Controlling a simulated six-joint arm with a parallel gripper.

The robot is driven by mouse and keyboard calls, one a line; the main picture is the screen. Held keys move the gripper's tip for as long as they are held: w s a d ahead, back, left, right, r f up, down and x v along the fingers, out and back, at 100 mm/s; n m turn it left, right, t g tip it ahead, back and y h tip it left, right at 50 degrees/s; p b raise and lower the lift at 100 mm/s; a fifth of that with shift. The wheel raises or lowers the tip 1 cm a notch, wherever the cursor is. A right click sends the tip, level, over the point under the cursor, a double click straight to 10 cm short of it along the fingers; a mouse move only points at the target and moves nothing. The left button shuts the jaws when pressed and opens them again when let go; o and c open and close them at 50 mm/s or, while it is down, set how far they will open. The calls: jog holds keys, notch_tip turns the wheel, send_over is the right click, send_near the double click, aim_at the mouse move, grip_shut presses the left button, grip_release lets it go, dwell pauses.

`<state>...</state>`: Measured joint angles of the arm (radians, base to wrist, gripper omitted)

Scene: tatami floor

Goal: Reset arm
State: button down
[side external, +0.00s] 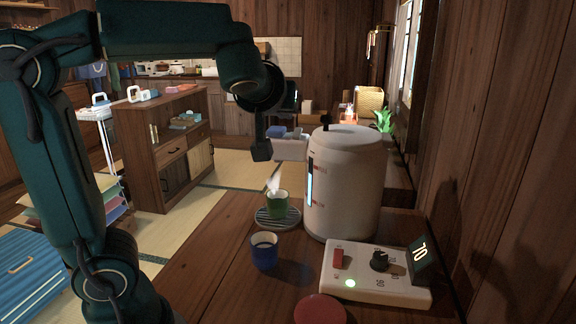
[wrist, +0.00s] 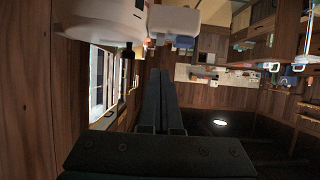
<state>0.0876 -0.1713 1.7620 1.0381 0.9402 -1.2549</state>
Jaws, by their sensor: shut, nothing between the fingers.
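My gripper (side external: 262,150) hangs from my dark green arm, fingers pointing down, above and behind the green cup in the side view. In the wrist view my gripper (wrist: 158,80) shows its two long dark fingers together, with nothing between them. The green cup (side external: 278,208) stands upright and steams on a round striped coaster (side external: 278,224). A blue cup (side external: 264,254) with dark contents stands in front of it on the wooden table (side external: 215,275). The gripper touches neither cup.
A large white cylindrical dispenser (side external: 345,185) stands right of the cups. In front is a white control box (side external: 375,275) with a red switch, black knob and display reading 70. A red disc (side external: 320,309) lies at the front edge. A wooden cabinet (side external: 165,145) stands behind left.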

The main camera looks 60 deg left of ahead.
jog(key=s+d+f+m+g+h, duration=0.3)
jog(key=s+d+f+m+h, duration=0.6)
jog(key=s+d+f, duration=0.5)
jog(key=shift+s+g, duration=0.3)
jog(key=shift+s, duration=0.4)
